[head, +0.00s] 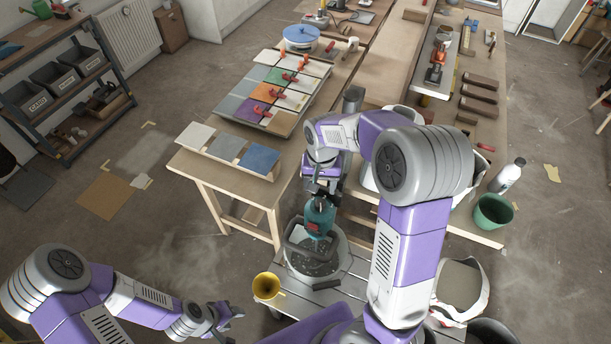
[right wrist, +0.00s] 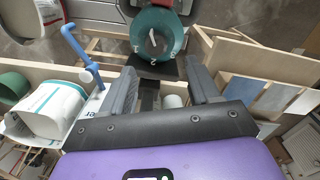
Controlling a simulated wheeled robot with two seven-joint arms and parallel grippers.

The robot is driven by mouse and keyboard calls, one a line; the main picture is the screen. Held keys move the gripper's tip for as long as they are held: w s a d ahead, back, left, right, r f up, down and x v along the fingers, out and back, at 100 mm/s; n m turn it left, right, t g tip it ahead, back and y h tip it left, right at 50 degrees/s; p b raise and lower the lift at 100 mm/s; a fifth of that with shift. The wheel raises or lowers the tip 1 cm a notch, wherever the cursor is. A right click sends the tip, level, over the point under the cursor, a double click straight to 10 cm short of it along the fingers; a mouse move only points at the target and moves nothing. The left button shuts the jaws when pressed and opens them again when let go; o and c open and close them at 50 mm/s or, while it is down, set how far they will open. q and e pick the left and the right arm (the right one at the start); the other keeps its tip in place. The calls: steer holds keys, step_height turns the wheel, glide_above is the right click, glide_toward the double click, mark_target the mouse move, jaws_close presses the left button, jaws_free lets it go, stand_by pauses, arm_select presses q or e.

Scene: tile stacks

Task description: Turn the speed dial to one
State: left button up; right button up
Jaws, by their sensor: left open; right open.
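A teal mixer (head: 320,216) stands upright over a grey bucket (head: 339,270) in the head view. In the right wrist view the mixer's round teal end (right wrist: 172,22) faces me and carries the speed dial (right wrist: 156,42), with a pale pointer and small white marks around it. In the head view the right gripper (head: 325,184) is just above the mixer. My left gripper (head: 229,312) is open and empty at the lower left, away from the mixer.
A bench (head: 205,170) with sample tiles stands behind and left. A green bucket (head: 493,211) and a white bottle (head: 508,177) are at the right.

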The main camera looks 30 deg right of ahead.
mark_target(320, 202)
steer(key=s+f, duration=0.2)
steer(key=shift+f, duration=0.35)
steer(key=f, duration=0.1)
steer(key=w+f, duration=0.1)
steer(key=f, duration=0.1)
steer(key=shift+w+f, duration=0.1)
steer(key=shift+f, duration=0.2)
steer(key=shift+s+f, duration=0.15)
steer(key=shift+s, duration=0.1)
arm_select(q)
steer(key=shift+s+r, duration=0.15)
steer(key=shift+s, duration=0.25)
arm_select(e)
steer(key=shift+w, duration=0.1)
steer(key=shift+c, duration=0.8)
steer(key=c, duration=0.9)
